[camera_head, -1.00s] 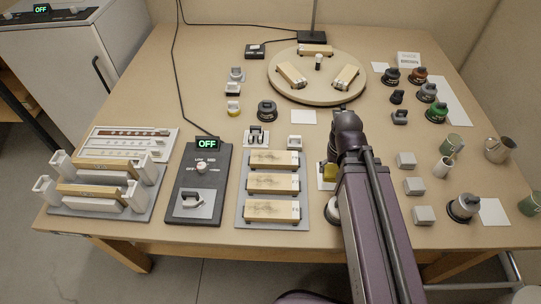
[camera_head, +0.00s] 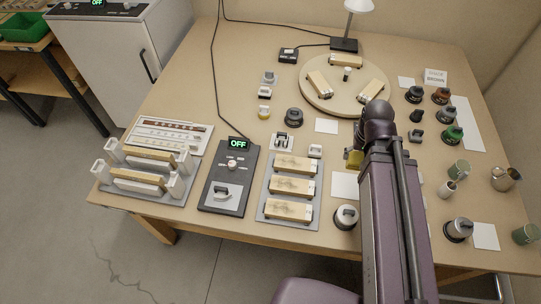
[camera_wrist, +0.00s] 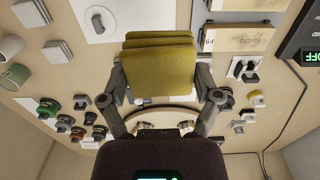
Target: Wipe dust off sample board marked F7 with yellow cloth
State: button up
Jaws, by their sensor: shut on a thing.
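My gripper (camera_wrist: 160,88) is shut on the folded yellow cloth (camera_wrist: 160,65), holding it between its two fingers. In the head view the cloth (camera_head: 354,158) shows beside my arm, above the table and past the bare white mat (camera_head: 345,186). Three pale wooden sample boards (camera_head: 293,165) (camera_head: 291,187) (camera_head: 288,209) lie in a row on a grey tray (camera_head: 262,208), left of my gripper and apart from it. Dark smudges show on their tops. In the wrist view one board (camera_wrist: 240,39) has an end mark starting with F; its number is too small to be sure of.
A control box (camera_head: 226,180) reading OFF stands left of the tray, and a white-ended rack (camera_head: 140,181) stands beyond it. A round knob-topped weight (camera_head: 346,216) stands by the mat. A turntable (camera_head: 318,96) with more boards is behind. Stamps and cups crowd the right.

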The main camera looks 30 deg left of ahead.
aim_at(359, 157)
notch_tip(359, 157, up, 12)
jog(key=p, duration=1)
jog(key=shift+p, duration=0.35)
jog(key=shift+d, duration=0.1)
